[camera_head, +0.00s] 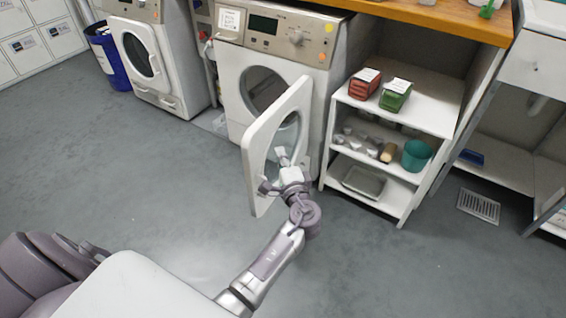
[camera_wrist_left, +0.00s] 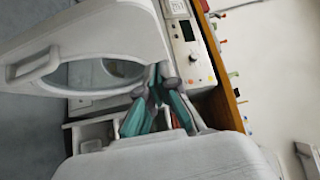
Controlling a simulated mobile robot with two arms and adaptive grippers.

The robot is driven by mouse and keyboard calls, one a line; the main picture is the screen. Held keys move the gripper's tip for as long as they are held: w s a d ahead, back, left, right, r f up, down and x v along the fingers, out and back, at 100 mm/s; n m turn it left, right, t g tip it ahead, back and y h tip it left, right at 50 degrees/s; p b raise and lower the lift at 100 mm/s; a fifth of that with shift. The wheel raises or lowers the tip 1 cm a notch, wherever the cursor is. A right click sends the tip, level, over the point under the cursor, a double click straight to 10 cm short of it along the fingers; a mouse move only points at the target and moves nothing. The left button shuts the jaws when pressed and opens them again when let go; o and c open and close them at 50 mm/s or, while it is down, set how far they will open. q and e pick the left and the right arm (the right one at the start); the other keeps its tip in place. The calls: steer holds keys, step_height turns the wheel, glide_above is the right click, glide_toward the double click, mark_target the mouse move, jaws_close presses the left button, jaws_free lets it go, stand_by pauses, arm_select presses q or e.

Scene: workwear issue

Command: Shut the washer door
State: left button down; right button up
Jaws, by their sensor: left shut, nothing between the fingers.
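The white washer (camera_head: 232,70) stands at the back centre, with its round opening (camera_head: 262,88) showing. Its white door (camera_head: 262,128) with a round glass window stands wide open, swung out toward me. My left gripper (camera_head: 282,157) is shut and empty, in front of the door's window side in the head view. It hides the lower part of the window. In the left wrist view, the gripper's fingertips (camera_wrist_left: 158,76) are close together by the edge of the door (camera_wrist_left: 110,30). I cannot tell whether they touch it. My right gripper is not in view.
A white shelf unit (camera_head: 410,192) stands right of the washer, with red and green packs (camera_head: 396,92) on top and a teal pot (camera_head: 416,155) below. A second washer (camera_head: 185,65) and a blue bin (camera_head: 108,58) stand left. The grey floor left of the door is clear.

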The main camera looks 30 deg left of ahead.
mark_target(260, 129)
arm_select(q)
steer(key=shift+w+a, duration=0.7)
steer(key=shift+a, duration=0.65)
steer(key=shift+w+a, duration=0.75)
steer(key=shift+a, duration=0.6)
steer(key=shift+w+a, duration=0.7)
steer(key=shift+a, duration=0.65)
